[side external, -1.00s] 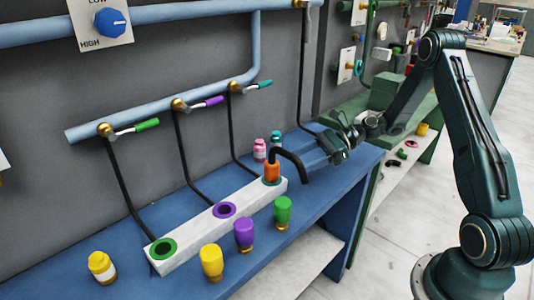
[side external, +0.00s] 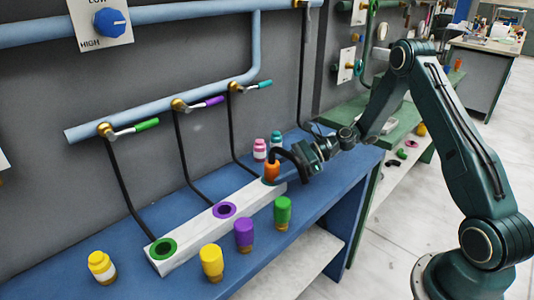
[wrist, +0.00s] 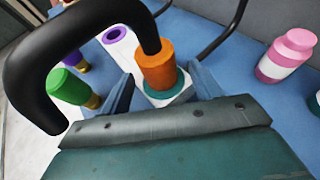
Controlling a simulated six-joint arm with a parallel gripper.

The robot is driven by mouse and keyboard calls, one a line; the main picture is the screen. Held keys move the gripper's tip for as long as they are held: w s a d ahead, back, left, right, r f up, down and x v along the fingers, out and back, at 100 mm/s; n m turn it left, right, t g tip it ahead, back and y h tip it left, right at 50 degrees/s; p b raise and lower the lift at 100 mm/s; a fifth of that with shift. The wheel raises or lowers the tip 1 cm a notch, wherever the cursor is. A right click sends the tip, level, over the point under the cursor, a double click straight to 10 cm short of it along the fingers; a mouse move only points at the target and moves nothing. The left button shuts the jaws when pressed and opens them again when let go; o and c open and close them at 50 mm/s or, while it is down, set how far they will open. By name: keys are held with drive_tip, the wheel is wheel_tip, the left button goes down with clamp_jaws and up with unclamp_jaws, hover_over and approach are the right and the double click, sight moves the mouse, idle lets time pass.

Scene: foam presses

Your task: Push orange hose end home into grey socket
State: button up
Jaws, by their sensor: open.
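The orange hose end (side external: 271,171) stands upright at the right end of the pale bar (side external: 192,239), over a teal-ringed socket (wrist: 166,98). No plainly grey socket ring shows. My gripper (side external: 300,160) is just right of the hose end. In the wrist view my gripper (wrist: 162,76) is open, with one finger on each side of the orange end.
Green (side external: 283,213), purple (side external: 244,235) and yellow (side external: 211,263) plugs stand in front of the bar. A yellow bottle (side external: 102,267) stands at left. Pink (side external: 260,150) and teal (side external: 276,139) bottles stand behind the hose end. Black hoses hang from the wall pipe.

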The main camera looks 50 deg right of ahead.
drive_tip(key=shift+x, duration=1.4)
drive_tip(key=shift+r, duration=0.1)
drive_tip(key=c, duration=1.3)
drive_tip(key=shift+o, duration=0.2)
wheel_tip(320, 180, up, 20)
drive_tip(key=d+f+m+t+h, duration=0.2)
drive_tip(key=d+f+m+h, duration=0.1)
drive_tip(key=d, duration=0.8)
drive_tip(key=d+f+m+t+h, duration=0.2)
drive_tip(key=d+m+h, duration=0.3)
drive_tip(key=d, duration=0.6)
drive_tip(key=d+f+m+t+h, duration=0.2)
drive_tip(key=d+f+m+h, duration=0.2)
drive_tip(key=d, duration=0.7)
drive_tip(key=shift+f, duration=0.5)
